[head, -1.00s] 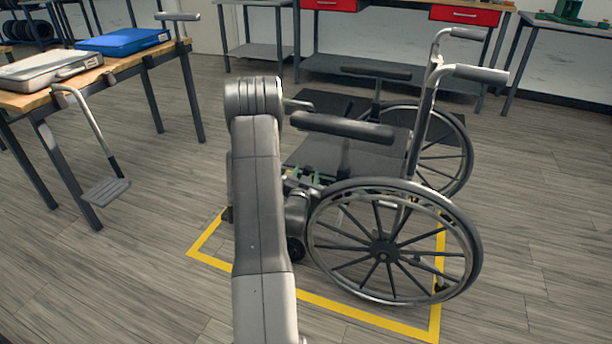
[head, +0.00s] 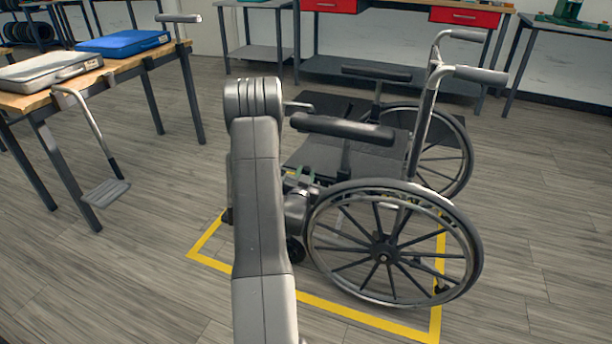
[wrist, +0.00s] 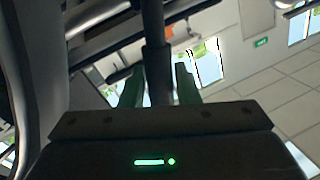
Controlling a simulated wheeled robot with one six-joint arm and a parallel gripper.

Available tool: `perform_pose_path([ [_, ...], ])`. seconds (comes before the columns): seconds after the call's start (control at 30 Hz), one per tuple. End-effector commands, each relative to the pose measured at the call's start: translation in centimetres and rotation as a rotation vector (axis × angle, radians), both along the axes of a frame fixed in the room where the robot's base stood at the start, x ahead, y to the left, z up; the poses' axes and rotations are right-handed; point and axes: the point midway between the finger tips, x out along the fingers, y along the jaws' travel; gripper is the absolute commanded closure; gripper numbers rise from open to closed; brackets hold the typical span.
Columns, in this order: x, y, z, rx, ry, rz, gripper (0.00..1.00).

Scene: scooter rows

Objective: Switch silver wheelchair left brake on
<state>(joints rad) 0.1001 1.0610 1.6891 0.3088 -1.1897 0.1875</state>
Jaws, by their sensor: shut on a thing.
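The silver wheelchair (head: 383,250) stands side-on at the right of the head view, its large spoked wheel nearest me. My gripper (head: 305,174) is low beside the front of the seat, just ahead of that wheel and partly hidden by my arm. In the wrist view, the green fingers of my gripper (wrist: 158,88) are closed around a dark upright brake lever (wrist: 157,62), which passes between them. In the head view I cannot make out the lever clearly at the fingers.
A yellow floor outline (head: 365,319) surrounds the wheelchair. The floor at the right is open.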

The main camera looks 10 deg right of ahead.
Motion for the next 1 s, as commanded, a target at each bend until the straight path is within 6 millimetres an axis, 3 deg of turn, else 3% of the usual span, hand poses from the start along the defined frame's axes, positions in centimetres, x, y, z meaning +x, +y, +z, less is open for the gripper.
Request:
perform_pose_path([
  [0.7, 3.1, 4.6, 0.5, -0.393, 0.264, 0.002, 1.0],
  [1.0, 3.8, 5.6, 0.1, -0.488, 0.33, 0.0, 1.0],
])
